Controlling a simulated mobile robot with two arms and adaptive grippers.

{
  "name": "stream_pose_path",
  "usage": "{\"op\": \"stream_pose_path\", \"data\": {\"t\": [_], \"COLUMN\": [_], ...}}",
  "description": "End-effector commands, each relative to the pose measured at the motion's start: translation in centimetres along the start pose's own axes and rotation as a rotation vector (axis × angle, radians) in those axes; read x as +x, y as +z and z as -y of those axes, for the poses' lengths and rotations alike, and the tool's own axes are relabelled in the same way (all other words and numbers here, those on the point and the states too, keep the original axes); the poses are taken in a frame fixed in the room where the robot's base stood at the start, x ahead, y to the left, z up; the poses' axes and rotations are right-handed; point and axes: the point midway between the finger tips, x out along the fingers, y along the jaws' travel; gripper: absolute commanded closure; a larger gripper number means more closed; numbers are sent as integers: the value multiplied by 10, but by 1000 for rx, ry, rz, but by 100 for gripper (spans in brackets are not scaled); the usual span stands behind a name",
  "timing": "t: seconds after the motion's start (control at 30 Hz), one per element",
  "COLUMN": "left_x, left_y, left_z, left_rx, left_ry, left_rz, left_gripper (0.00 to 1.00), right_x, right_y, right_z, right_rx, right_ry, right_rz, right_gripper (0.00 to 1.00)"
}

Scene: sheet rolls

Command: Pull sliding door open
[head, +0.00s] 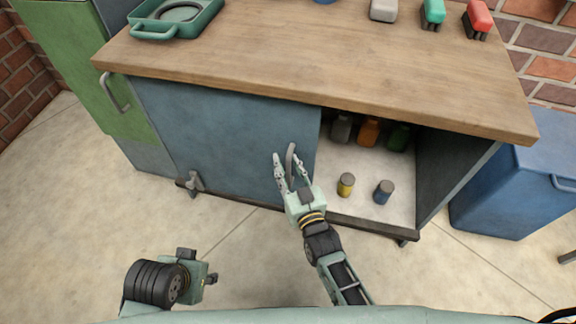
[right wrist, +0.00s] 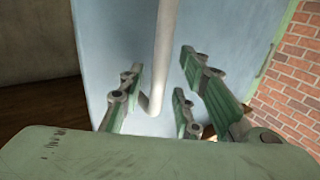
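The blue sliding door (head: 220,135) covers the left part of a cabinet under a wooden top. The right part of the cabinet stands uncovered. The door's pale grey upright handle (head: 290,158) is near its right edge; it also shows in the right wrist view (right wrist: 163,50). My right gripper (head: 288,162) is at the handle, with its fingers on either side. In the right wrist view the fingers (right wrist: 158,90) are apart, with visible gaps to the handle. My left gripper (head: 208,278) is low at the left, away from the door; its fingers are not clear.
Inside the cabinet are a yellow jar (head: 346,185), a blue jar (head: 384,192) and several bottles (head: 369,132). A green tray (head: 206,18) and brushes (head: 478,16) sit on the wooden top (head: 320,65). A blue bin (head: 515,185) stands at the right.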

Motion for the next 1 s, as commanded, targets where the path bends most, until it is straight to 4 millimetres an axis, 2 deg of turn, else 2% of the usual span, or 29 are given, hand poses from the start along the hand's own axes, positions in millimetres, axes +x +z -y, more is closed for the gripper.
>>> {"op": "stream_pose_path", "data": {"t": [0.23, 0.37, 0.8, 1.0], "left_x": [1, 1, 0, 0], "left_y": [2, 2, 1, 1], "left_z": [0, 0, 0, 0], "left_rx": [4, 4, 2, 1], "left_ry": [0, 0, 0, 0], "left_rz": [4, 3, 1, 1], "left_gripper": [60, 60, 60, 60], "right_x": [-1, -12, -99, -118], "right_y": [-1, 0, 0, 0], "right_z": [-1, -1, 0, 0], "right_rx": [0, 0, 0, 0], "right_ry": [1, 1, 0, 0], "right_rz": [-2, 0, 1, 0], "right_gripper": [69, 69, 69, 69]}}
